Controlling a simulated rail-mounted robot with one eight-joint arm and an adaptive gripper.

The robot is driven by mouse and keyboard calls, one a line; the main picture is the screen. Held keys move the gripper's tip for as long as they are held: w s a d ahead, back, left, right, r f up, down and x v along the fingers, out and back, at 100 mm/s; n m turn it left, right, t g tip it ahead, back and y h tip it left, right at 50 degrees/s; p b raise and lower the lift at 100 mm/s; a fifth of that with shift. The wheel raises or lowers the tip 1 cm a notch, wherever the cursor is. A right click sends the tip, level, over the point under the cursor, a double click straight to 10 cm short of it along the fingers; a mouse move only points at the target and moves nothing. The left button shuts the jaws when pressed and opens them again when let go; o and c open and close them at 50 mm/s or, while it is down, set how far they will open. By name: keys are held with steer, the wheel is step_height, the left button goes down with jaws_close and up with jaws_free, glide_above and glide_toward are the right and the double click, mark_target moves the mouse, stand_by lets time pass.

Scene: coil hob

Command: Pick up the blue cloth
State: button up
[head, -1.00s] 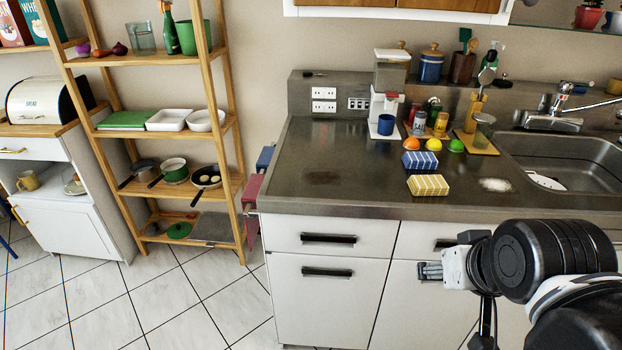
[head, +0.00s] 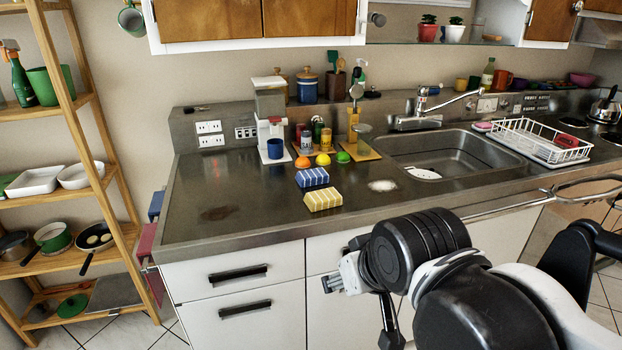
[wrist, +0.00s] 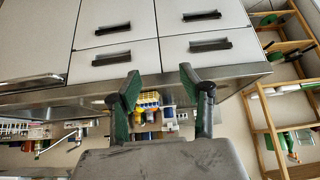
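A blue-and-white striped, folded cloth-like block (head: 312,177) lies on the steel counter (head: 245,190), behind a similar yellow-and-white striped one (head: 323,199). A plain blue cloth-like piece (head: 156,205) also hangs at the counter's left end, by a red one (head: 147,240). My gripper (head: 335,282) is in front of the cabinet fronts, below the counter edge and apart from both blue things. In the wrist view its two green-padded fingers (wrist: 162,88) are spread with nothing between them. The yellow block (wrist: 149,98) shows beyond them, upside down; blue behind it is small and unclear.
An orange (head: 302,162), a lemon (head: 323,159) and a lime (head: 343,157) lie behind the striped blocks. A coffee machine (head: 271,120) stands behind, and a white patch (head: 382,185) lies to the right. The counter's left part is mostly clear. The sink (head: 450,155) is at right.

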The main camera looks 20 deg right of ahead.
steer(key=o, duration=0.9)
